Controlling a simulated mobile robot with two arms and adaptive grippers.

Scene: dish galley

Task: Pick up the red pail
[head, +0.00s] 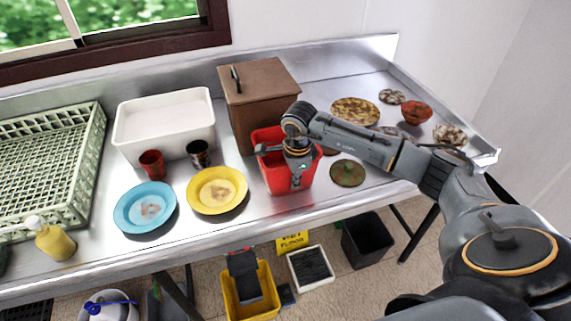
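The red pail (272,179) stands upright on the steel counter, in front of the brown lidded box. My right arm reaches in from the right. Its gripper (297,183) points down over the pail, and its wrist hides part of the pail's rim and inside. I cannot tell whether the fingers are open or shut, or whether they touch the pail. My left gripper is not in view.
The brown box (262,85) is close behind the pail. A yellow plate (217,190) lies to its left and a green-brown disc (347,173) to its right. A white tub (165,118), two cups, a blue plate (146,206) and a green rack (45,165) stand further left.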

